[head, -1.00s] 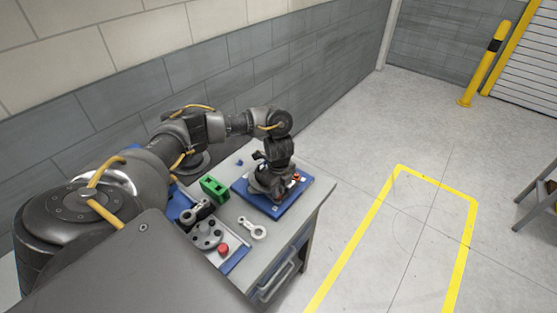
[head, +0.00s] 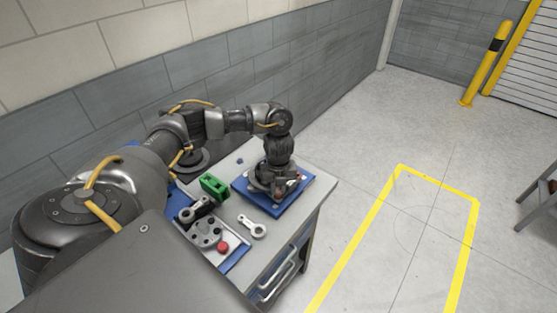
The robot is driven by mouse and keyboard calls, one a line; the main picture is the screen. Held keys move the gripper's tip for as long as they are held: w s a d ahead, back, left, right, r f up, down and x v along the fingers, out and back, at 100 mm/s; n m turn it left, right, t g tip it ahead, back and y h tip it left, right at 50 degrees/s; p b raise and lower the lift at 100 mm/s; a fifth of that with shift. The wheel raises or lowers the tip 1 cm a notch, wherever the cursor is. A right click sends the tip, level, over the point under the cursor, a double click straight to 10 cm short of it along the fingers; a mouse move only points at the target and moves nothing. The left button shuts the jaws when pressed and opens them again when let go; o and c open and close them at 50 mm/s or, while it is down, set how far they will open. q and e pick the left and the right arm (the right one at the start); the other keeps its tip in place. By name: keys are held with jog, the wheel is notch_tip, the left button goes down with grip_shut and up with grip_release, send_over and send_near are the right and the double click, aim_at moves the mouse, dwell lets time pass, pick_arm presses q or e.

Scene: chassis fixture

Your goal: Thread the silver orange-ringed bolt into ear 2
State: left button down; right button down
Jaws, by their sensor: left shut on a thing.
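My left gripper (head: 277,190) points down over the blue fixture plate (head: 302,198) on the workbench. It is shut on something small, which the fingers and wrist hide. I cannot make out the silver orange-ringed bolt or the ear numbers. The grey chassis part on the plate is mostly hidden under the gripper, with small orange-red spots showing near its right side. My right gripper is not in view.
A green block (head: 214,187) stands left of the plate. A silver link (head: 251,226) lies on the bench (head: 295,229). A blue-edged tray (head: 238,258) holds a grey disc part (head: 206,233) and a red knob (head: 222,247). A wall runs behind.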

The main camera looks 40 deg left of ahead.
pick_arm(q)
jog(key=shift+s+f, duration=0.2)
jog(key=shift+f+m+b, duration=0.15)
jog(key=shift+m+b, duration=0.15)
jog(key=shift+m, duration=1.5)
jog(key=shift+a+m+b, duration=0.1)
jog(key=shift+m+b, duration=0.4)
jog(key=shift+m, duration=0.4)
jog(key=shift+m+b, duration=0.3)
jog(key=shift+m, duration=1.4)
jog(key=c, duration=1.3)
grip_release()
jog(key=shift+a, duration=0.1)
jog(key=shift+r, duration=0.2)
jog(key=shift+w, duration=0.1)
